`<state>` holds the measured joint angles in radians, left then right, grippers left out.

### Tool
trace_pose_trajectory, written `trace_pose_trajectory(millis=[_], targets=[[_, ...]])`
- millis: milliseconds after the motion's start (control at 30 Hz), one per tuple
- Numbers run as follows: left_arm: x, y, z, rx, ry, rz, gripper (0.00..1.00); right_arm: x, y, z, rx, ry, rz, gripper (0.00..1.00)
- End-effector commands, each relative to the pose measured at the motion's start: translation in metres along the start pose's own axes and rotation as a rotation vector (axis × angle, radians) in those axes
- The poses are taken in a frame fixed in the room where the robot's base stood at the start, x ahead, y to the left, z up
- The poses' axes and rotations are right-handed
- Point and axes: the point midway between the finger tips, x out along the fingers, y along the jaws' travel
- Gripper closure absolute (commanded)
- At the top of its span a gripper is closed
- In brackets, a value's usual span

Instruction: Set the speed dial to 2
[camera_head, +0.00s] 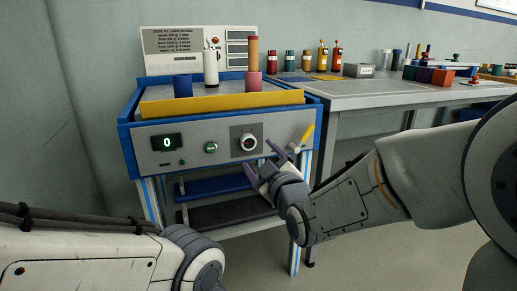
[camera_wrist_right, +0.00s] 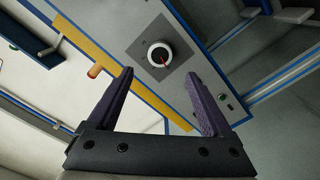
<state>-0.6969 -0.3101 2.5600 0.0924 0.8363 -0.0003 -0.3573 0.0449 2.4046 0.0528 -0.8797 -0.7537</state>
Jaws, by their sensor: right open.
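The speed dial (camera_head: 248,141) is a round black-and-white knob on a dark square plate on the front panel of the blue-framed machine. In the right wrist view the dial (camera_wrist_right: 159,54) shows a red pointer mark and lies beyond the fingertips. A digital display (camera_head: 167,142) left of it reads 0. My right gripper (camera_head: 262,162) is open and empty, just below and right of the dial, apart from it. In the wrist view its two purple fingers (camera_wrist_right: 165,75) are spread wide. My left arm shows at the lower left, but its gripper is out of view.
A green button (camera_head: 210,147) sits between display and dial. A yellow bar (camera_head: 222,103) runs above the panel. A grey workbench (camera_head: 370,97) with weights and blocks stands to the right.

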Motion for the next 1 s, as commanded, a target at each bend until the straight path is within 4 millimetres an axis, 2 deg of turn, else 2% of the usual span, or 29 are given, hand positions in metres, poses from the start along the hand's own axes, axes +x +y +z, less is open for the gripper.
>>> trace_pose_trajectory(millis=[100,333,500,767,800,833,967,1000], targets=[[0.011,-0.001,0.001,0.0,0.0,0.0,0.02,0.025,-0.002,0.003,0.0,0.0,0.001,0.16],[0.021,-0.002,0.001,0.0,0.0,0.0,0.02,0.061,-0.001,0.002,0.0,0.0,0.001,0.16],[0.023,-0.002,0.001,0.0,0.0,0.0,0.02,0.073,0.0,0.002,0.0,-0.002,0.001,0.16],[0.023,-0.002,0.001,0.0,0.0,0.0,0.02,0.074,0.001,0.001,0.0,-0.002,0.002,0.16],[0.022,-0.002,0.001,0.0,0.0,0.0,0.02,0.074,0.001,0.001,0.0,-0.002,0.002,0.2],[0.022,-0.002,0.001,0.0,0.0,0.0,0.02,0.074,0.001,0.001,0.0,-0.002,0.002,0.31],[0.023,-0.002,0.001,0.0,0.0,0.0,0.02,0.074,0.001,0.002,0.0,-0.002,0.002,0.81],[0.023,-0.002,0.001,0.0,0.0,0.0,0.02,0.074,0.001,0.002,0.0,-0.002,0.002,0.96]])
